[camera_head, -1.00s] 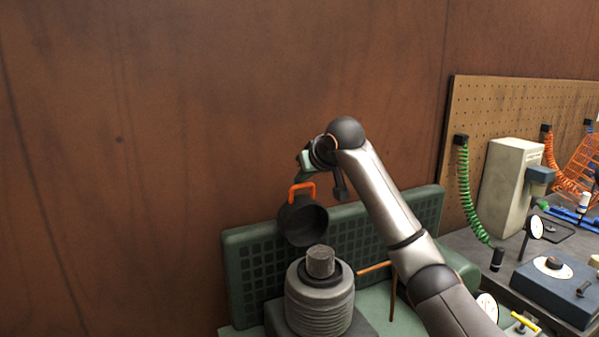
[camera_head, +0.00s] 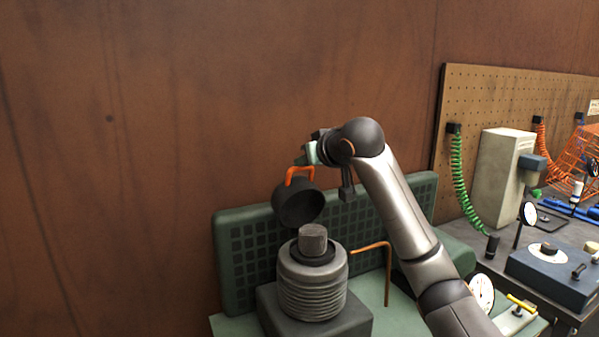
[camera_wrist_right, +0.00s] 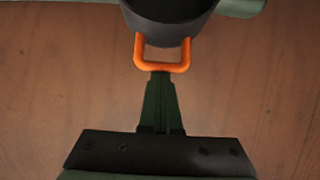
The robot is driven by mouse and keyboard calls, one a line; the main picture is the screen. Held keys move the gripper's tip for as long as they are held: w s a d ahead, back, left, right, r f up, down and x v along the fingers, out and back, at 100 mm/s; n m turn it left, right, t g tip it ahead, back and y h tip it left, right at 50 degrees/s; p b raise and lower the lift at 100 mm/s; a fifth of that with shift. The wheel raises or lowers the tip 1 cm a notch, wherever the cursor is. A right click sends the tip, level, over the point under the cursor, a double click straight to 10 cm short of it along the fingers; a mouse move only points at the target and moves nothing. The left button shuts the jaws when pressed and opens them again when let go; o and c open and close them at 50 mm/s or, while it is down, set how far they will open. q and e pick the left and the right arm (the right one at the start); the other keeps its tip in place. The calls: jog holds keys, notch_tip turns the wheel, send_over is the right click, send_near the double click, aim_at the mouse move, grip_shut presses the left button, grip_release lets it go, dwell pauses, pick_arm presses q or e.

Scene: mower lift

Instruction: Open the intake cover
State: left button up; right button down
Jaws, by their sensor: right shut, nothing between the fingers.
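The intake cover (camera_head: 298,205) is a dark round cup with an orange handle (camera_head: 300,172). It stands tipped up behind the ribbed grey intake (camera_head: 312,290), apart from the intake's dark top cap (camera_head: 312,238). My right gripper (camera_head: 308,155) is at the orange handle. In the right wrist view my shut fingers (camera_wrist_right: 160,78) end at the middle of the orange handle (camera_wrist_right: 163,67), with nothing held between them. I cannot tell whether they touch it. The dark cover (camera_wrist_right: 170,22) shows beyond, cut off by the top edge. My left gripper is not in view.
A green grille panel (camera_head: 245,265) stands behind the intake, before a brown wall (camera_head: 200,90). A bent orange rod (camera_head: 388,270) rises right of the intake. A bench with a blue box (camera_head: 550,272) and gauges is at the right.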

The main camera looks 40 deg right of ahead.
jog(key=shift+s+a+f, duration=0.15)
jog(key=shift+s+f, duration=0.05)
jog(key=shift+s, duration=0.25)
jog(key=shift+t, duration=0.3)
jog(key=shift+w, duration=0.15)
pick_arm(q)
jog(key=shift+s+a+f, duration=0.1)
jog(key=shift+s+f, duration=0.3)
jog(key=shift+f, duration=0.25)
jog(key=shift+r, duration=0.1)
pick_arm(e)
jog(key=shift+r, duration=0.1)
jog(key=w+p, duration=0.1)
jog(key=r+p, duration=0.1)
jog(key=w+d+r+p, duration=0.1)
jog(key=p, duration=0.1)
jog(key=shift+w+r, duration=0.2)
jog(key=shift+w, duration=0.15)
jog(key=shift+s+b, duration=0.15)
jog(key=shift+b, duration=0.2)
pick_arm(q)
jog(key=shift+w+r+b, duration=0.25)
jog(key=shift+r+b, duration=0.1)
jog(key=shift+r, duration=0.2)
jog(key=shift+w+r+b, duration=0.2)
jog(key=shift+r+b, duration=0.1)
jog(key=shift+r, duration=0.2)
pick_arm(e)
jog(key=v, duration=0.9)
